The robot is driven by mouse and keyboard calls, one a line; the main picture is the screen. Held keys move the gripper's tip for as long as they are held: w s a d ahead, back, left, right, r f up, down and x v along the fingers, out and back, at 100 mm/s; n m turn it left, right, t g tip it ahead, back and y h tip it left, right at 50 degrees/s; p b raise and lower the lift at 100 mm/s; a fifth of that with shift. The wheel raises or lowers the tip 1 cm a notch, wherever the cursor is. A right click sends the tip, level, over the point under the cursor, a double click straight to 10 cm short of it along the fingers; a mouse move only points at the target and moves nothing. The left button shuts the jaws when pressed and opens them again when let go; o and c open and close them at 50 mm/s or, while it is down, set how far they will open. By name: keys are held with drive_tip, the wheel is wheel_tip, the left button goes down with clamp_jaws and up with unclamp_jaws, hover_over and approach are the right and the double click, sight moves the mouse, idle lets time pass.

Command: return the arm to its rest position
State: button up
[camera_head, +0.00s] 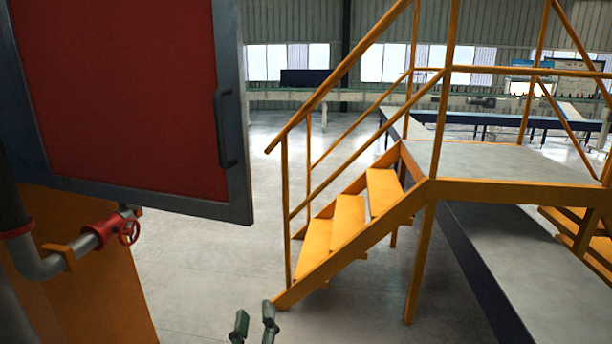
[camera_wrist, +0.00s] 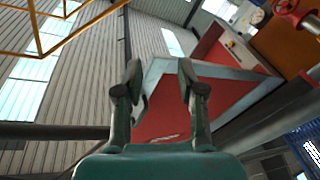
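My gripper (camera_wrist: 160,88) is in the wrist view with its two fingers apart and nothing between them. Behind the gap, at a distance, is the red panel with a grey frame (camera_wrist: 210,95). In the head view only the tips of my gripper (camera_head: 255,322) show at the bottom edge, left of the foot of the yellow stairs. The rest of my arm is out of view there. No amber bottle can be made out in either view.
The red cabinet door (camera_head: 120,85) with a dark handle stands at the left, above a pipe with a red valve (camera_head: 128,232). Yellow stairs (camera_head: 345,222) with railings lead to a grey platform (camera_head: 500,162). Open concrete floor (camera_head: 200,265) lies between them.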

drive_tip(key=s+d+f+g+y, duration=0.1)
drive_tip(key=s+d+f, duration=0.6)
drive_tip(key=f, duration=0.4)
drive_tip(key=s+d+f+g+y, duration=0.15)
drive_tip(key=s+d+f, duration=0.35)
drive_tip(key=d+f, duration=0.5)
drive_tip(key=s+d+f+m+h, duration=0.1)
drive_tip(key=s+d+m, duration=0.1)
drive_tip(key=s, duration=0.7)
drive_tip(key=s+d+m+g+h, duration=0.1)
drive_tip(key=s+d, duration=0.3)
drive_tip(key=s, duration=0.5)
drive_tip(key=s+d+f+m+h, duration=0.1)
drive_tip(key=s+d+m+h, duration=0.1)
drive_tip(key=s, duration=0.7)
drive_tip(key=shift+d+f+m, duration=0.3)
drive_tip(key=shift+d+m, duration=0.2)
drive_tip(key=shift+d, duration=0.4)
drive_tip(key=shift+w, duration=0.15)
